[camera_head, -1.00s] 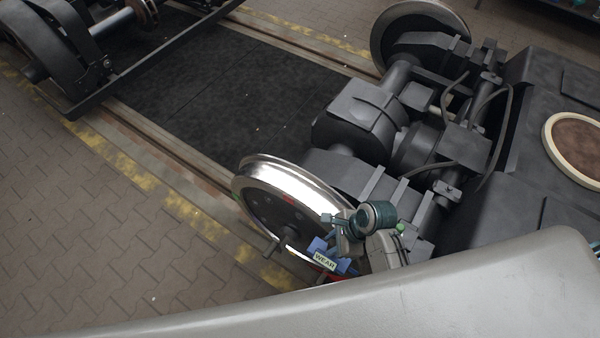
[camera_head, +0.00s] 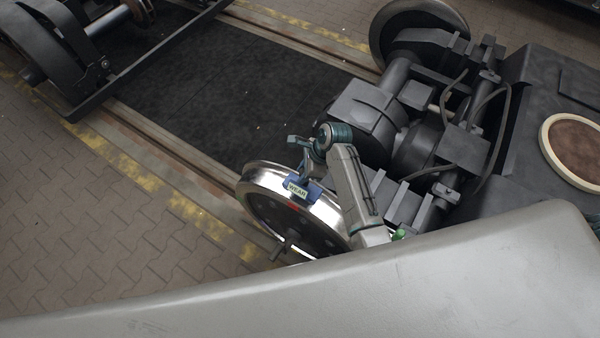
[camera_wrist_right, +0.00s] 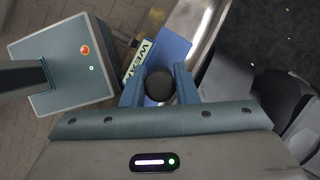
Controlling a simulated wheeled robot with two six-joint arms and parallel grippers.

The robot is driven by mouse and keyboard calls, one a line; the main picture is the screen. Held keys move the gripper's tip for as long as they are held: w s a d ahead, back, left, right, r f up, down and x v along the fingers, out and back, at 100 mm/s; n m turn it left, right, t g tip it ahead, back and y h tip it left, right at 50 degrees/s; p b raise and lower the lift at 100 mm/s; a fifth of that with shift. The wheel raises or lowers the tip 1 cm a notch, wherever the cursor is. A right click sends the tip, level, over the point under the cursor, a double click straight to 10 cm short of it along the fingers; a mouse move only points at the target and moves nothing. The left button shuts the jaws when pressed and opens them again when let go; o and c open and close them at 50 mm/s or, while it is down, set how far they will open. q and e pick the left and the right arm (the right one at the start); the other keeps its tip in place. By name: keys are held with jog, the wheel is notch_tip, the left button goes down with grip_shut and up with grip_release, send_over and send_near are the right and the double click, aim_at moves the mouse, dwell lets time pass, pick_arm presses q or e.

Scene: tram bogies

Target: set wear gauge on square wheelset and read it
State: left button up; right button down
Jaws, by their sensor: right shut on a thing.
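The wear gauge (camera_head: 302,189) is a blue block with a pale "WEAR" label. My right gripper (camera_head: 309,172) is shut on its dark round knob, which shows between the fingers (camera_wrist_right: 158,88) in the right wrist view. The gauge's blue body (camera_wrist_right: 167,50) shows beyond the fingertips there. In the head view the gauge overlaps the shiny tread of the near wheel (camera_head: 262,178), which has a red mark beside the gauge. I cannot tell whether gauge and wheel touch. No reading can be made out. My left gripper is not in view.
The grey bogie frame and drive parts (camera_head: 372,110) lie just right of and behind the near wheel. A far wheel (camera_head: 390,35) stands at the top. Another bogie (camera_head: 45,50) is at the upper left. Paved floor (camera_head: 110,240) to the left is clear.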

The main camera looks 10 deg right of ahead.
jog(key=shift+w+a+r, duration=0.1)
jog(key=shift+w+a, duration=0.35)
jog(key=shift+w, duration=0.1)
notch_tip(320, 180, down, 3)
jog(key=shift+f+p, duration=0.15)
jog(key=shift+p, duration=0.55)
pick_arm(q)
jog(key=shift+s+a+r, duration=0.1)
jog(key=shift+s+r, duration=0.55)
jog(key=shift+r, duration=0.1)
pick_arm(e)
jog(key=shift+f, duration=0.2)
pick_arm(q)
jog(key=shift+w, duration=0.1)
pick_arm(e)
jog(key=shift+f, duration=0.3)
jog(key=c, duration=1.1)
grip_release()
jog(key=shift+s, duration=0.1)
jog(key=shift+c, duration=0.2)
jog(key=shift+r, duration=0.1)
jog(key=shift+d+r, duration=0.1)
jog(key=shift+r, duration=0.15)
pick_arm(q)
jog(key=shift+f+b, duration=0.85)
pick_arm(e)
jog(key=v, duration=1.1)
jog(key=shift+d+r, duration=0.15)
jog(key=shift+r, duration=0.25)
